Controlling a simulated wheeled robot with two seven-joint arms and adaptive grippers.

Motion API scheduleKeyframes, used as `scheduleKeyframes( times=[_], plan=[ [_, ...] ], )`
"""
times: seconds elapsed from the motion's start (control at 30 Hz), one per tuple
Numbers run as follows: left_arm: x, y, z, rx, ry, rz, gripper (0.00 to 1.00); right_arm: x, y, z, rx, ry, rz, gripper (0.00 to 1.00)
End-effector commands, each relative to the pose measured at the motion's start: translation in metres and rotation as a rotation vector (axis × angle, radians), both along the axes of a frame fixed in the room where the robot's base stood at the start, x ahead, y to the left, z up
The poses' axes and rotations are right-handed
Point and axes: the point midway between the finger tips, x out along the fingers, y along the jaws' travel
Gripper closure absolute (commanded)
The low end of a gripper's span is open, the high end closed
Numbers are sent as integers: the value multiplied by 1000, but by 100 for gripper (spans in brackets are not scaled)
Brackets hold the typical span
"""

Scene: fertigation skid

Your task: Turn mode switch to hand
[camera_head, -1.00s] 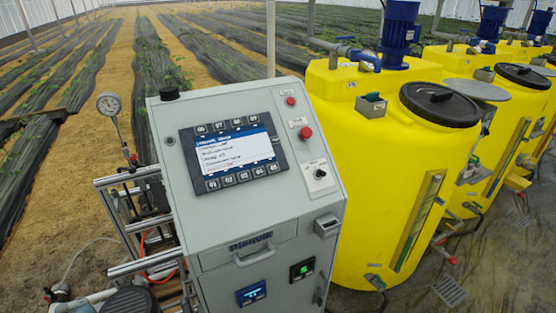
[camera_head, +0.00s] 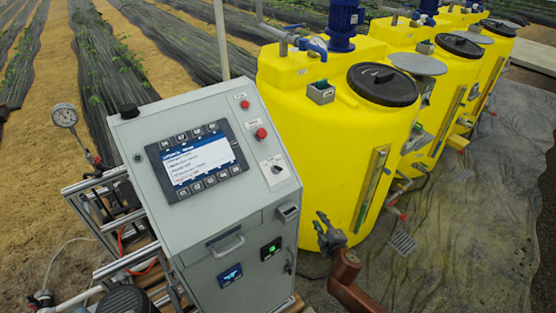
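The mode switch (camera_head: 276,169) is a small dark knob on a white plate, on the right part of the grey control cabinet's (camera_head: 187,225) sloped face. Which way the knob points is too small to tell. My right gripper (camera_head: 323,222) is in the head view, low and to the right of the cabinet, in front of the nearest yellow tank. It is dark grey on a reddish-brown arm, apart from the switch and below it. Its fingers stand apart with nothing between them. My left gripper is not in view.
A lit screen (camera_head: 196,160) with buttons fills the middle of the panel. Red buttons (camera_head: 261,133) sit above the switch. Yellow tanks (camera_head: 320,120) stand close on the right. A pressure gauge (camera_head: 65,115) and pipe frame are at the left. Grey floor sheeting lies open at lower right.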

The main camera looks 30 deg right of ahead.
Motion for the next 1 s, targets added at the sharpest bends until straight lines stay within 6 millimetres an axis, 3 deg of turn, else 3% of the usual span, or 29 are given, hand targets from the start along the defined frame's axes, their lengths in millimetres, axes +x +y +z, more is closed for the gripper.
scheduleKeyframes(
  times=[0.03, 0.1, 0.3, 0.4, 0.5, 0.63, 0.73, 0.87, 1.0],
  plan=[
    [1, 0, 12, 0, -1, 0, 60, 3, 8, 51, -39, -49, 22, 76],
    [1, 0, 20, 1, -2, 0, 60, 5, 19, 105, -93, -110, 51, 76],
    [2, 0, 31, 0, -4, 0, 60, 21, 62, 241, -368, -298, 225, 76],
    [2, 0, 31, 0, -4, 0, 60, 35, 98, 292, -600, -386, 384, 76],
    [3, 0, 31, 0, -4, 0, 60, 42, 141, 328, -864, -452, 565, 76],
    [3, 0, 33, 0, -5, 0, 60, 43, 198, 350, -1288, -486, 841, 76],
    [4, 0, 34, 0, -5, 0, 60, 41, 219, 340, -1656, -425, 1068, 76],
    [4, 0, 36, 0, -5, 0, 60, 44, 199, 320, -2057, -231, 1303, 76],
    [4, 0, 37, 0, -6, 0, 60, 47, 152, 314, -2323, 17, 1450, 76]
  ],
)
